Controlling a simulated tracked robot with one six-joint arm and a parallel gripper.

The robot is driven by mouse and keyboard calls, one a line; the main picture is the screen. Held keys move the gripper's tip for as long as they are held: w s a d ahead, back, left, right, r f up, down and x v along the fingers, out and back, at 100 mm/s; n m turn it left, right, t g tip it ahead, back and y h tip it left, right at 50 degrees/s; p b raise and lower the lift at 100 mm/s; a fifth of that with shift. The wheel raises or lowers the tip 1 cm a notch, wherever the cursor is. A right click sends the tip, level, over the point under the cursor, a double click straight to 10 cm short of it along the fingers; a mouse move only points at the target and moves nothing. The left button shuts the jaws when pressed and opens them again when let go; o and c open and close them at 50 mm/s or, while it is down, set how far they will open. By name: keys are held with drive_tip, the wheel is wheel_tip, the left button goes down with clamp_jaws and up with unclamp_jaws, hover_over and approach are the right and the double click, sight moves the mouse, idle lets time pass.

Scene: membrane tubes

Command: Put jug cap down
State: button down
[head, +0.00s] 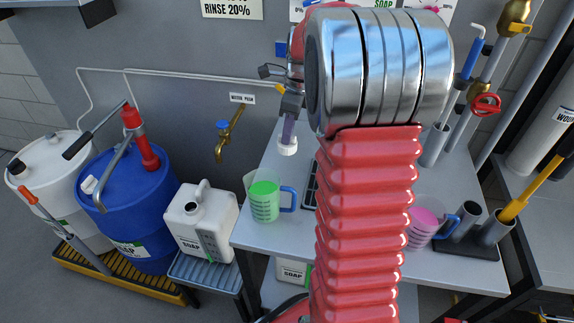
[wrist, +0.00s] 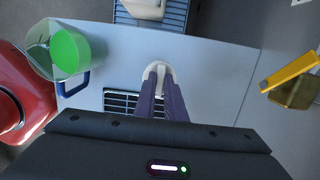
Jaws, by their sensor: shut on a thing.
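The white jug cap (head: 287,147) hangs at the tips of my gripper (head: 288,132) in the head view. In the wrist view, the cap (wrist: 150,71) shows between the ends of the purple-grey fingers (wrist: 160,85), which are shut on it. It appears held above the grey table (head: 272,170), with how far above hard to tell. The white soap jug (head: 205,225), with a handle on top, stands left of the table on a blue-grey slatted stand. Part of the jug also shows at the top of the wrist view (wrist: 145,8).
A measuring jug of green liquid (head: 264,203) stands on the table's left side, near a dark grate (wrist: 120,102). A pink one (head: 424,222) stands right of my arm. A brass tap (head: 228,135) juts from the wall. Blue (head: 130,220) and white drums stand left.

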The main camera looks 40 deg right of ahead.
sight(294, 137)
wheel_tip(294, 137, down, 6)
drive_tip(key=shift+r, duration=0.1)
idle(0.4)
drive_tip(key=shift+f, duration=1.9)
drive_tip(key=c, duration=1.8)
unclamp_jaws()
drive_tip(key=shift+r, duration=0.1)
drive_tip(key=r, duration=0.4)
drive_tip(key=s+r, duration=0.1)
drive_tip(key=r, duration=0.3)
drive_tip(key=d+r, duration=0.1)
drive_tip(key=r, duration=0.2)
drive_tip(key=shift+s+d+r, duration=0.1)
drive_tip(key=shift+s+r, duration=0.1)
drive_tip(key=shift+r, duration=0.2)
